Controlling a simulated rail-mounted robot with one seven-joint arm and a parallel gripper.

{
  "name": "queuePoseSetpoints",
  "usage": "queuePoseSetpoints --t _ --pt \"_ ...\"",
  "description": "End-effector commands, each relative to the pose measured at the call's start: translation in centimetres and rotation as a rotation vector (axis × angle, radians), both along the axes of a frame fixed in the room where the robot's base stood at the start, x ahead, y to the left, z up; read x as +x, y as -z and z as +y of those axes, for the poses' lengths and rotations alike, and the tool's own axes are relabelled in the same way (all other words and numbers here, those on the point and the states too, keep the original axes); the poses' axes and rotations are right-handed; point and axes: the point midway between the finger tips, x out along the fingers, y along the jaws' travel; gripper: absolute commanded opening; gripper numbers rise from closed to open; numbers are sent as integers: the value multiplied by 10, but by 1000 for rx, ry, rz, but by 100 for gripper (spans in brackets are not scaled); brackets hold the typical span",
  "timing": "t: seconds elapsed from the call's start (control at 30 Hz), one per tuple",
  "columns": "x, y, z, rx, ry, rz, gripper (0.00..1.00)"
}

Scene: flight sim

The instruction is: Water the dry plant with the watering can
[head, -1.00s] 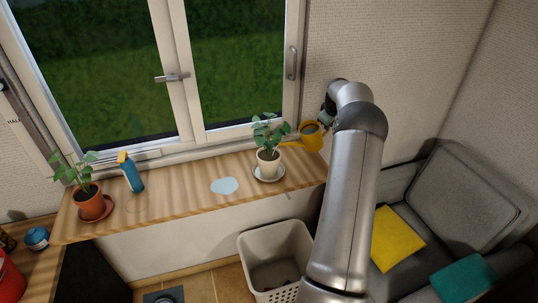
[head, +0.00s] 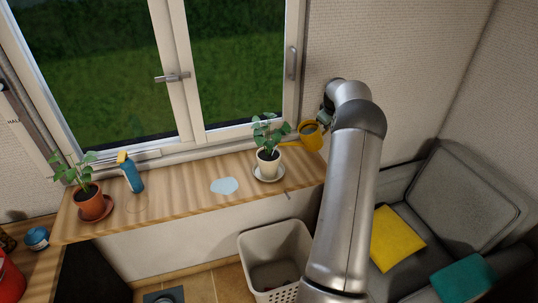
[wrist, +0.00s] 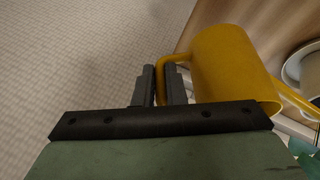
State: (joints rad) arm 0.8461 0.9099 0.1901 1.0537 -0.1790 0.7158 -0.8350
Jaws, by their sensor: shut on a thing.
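My gripper (wrist: 162,86) is shut on the handle of a yellow watering can (wrist: 230,68). In the head view the can (head: 311,136) hangs at the right end of the sill, its spout pointing left at the plant in a white pot (head: 268,160). The spout tip is behind or beside that plant's leaves; I cannot tell which. I see no water stream. That plant stands on a white saucer (head: 268,178). Another plant in a terracotta pot (head: 90,203) stands on a reddish saucer at the left end. My fingers (head: 327,117) are mostly hidden by my arm in the head view.
A blue spray bottle (head: 132,174) stands near the terracotta pot. A pale blue puddle-like patch (head: 224,186) lies mid-sill on the wooden sill (head: 175,203). A laundry basket (head: 275,255) stands below, and a grey sofa (head: 445,215) is at right. The window (head: 100,75) is shut.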

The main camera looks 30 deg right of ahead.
Motion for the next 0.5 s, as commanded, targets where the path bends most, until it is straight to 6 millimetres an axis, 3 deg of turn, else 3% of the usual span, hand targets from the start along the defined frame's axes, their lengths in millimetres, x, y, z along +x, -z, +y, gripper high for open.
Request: queuePoseSetpoints --t 0.07,0.3,0.5 --pt "-2 5 -6 25 5 -6 0" --pt "-3 60 -27 202 5 -26 0" --pt "-3 63 -30 262 1 -30 0"
